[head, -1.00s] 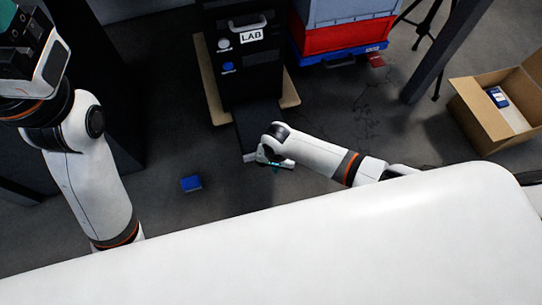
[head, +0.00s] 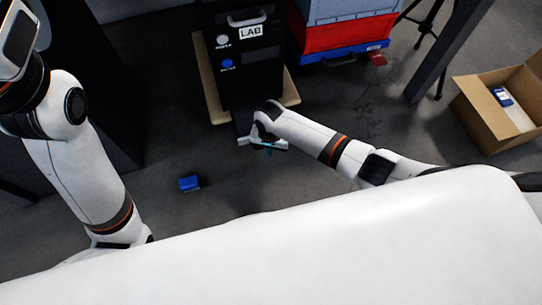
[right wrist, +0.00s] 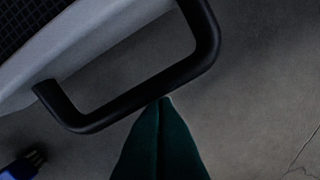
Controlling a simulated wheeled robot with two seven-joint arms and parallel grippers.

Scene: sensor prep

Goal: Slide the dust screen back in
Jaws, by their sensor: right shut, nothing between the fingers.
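The dust screen (head: 243,120) is a dark flat panel sticking out low at the front of the black case marked LAB (head: 247,75). In the right wrist view its dark mesh (right wrist: 22,18), pale grey front edge (right wrist: 85,42) and black bar handle (right wrist: 150,97) show. My right gripper (head: 268,151) is at the screen's front end. Its teal fingers (right wrist: 160,105) are shut and empty, with their tips at the handle's outer side; they look touching or very close. My left arm shows at the left, but its gripper is out of view.
A small blue object (head: 190,183) lies on the floor left of the screen. A red crate (head: 342,40) on a blue base stands right of the case. An open cardboard box (head: 480,115) is at the far right. The floor between is mostly clear.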

